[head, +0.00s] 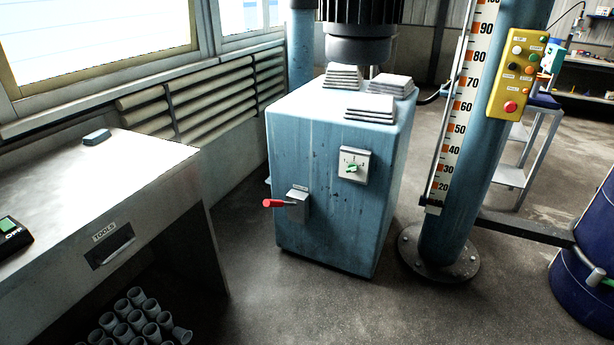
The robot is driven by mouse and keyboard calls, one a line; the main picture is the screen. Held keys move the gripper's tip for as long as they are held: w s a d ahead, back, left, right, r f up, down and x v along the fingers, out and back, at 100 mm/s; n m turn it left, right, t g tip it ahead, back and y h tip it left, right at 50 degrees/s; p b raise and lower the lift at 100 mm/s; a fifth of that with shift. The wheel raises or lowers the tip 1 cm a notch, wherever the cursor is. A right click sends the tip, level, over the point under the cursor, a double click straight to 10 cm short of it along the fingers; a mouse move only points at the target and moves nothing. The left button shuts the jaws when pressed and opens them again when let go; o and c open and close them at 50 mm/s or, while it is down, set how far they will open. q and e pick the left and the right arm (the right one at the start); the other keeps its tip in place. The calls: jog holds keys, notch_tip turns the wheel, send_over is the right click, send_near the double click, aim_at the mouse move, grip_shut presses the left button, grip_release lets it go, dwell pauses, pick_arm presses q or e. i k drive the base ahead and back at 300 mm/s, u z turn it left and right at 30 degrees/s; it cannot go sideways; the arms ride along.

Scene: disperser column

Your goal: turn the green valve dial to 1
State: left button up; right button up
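The green valve dial (352,168) is a small green knob on a pale square plate (362,156) with small markings. The plate is on the front face of a blue cabinet (330,220), toward its upper right. The markings are too small to read, so I cannot tell which number the dial points at. Neither of my grippers shows in the head view.
A red-handled lever (275,203) sticks out left from a box on the cabinet. A blue column (465,190) with a scale and a yellow button box (517,75) stands right. A table (150,165) is left, a blue drum (585,290) far right. Floor before the cabinet is clear.

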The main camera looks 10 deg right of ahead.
aim_at(352, 168)
jog(key=u, duration=0.35)
jog(key=i, duration=1.45)
jog(key=z, duration=0.45)
